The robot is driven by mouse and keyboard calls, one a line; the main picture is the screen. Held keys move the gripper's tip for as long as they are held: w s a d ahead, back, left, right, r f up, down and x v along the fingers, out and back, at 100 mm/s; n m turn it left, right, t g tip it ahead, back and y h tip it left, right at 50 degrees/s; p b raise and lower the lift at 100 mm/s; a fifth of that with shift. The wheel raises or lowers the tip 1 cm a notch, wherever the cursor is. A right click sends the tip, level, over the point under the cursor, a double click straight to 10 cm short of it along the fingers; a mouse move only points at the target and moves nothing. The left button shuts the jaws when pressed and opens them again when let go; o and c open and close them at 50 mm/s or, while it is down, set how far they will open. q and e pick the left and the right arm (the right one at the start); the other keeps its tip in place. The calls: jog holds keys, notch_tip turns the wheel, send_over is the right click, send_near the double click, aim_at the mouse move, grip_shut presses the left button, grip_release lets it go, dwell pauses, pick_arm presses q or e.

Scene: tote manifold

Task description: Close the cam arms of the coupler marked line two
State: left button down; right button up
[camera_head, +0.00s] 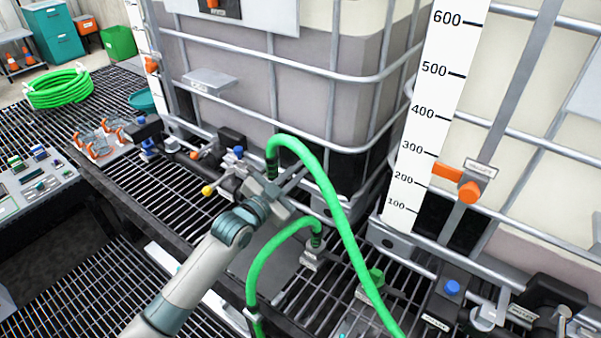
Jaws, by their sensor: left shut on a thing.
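My left gripper (277,196) is at the dark coupler (271,171) on the upper end of a green hose (323,187), in front of the left tank. It is shut on a part there, which I take to be the coupler; the gripper hides the cam arms and the exact grip. A second green hose (283,238) ends in another dark coupler (316,240) above a metal fitting (312,257), to the right of my gripper and nearer. I cannot read which coupler is marked line two. My right gripper is not in view.
Two caged tanks stand behind, with a white level scale (428,120) on the right one. A yellow-knobbed valve handle (208,190) is left of my gripper. A coiled green hose (58,88) lies far left on the grating. A tool tray (37,182) is at left.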

pick_arm(q)
jog(key=shift+w+a+n, duration=0.15)
jog(key=shift+a+n, duration=0.1)
jog(key=shift+n, duration=0.45)
jog(key=c, duration=1.9)
grip_release()
jog(key=shift+r, duration=0.1)
jog(key=shift+o, duration=0.2)
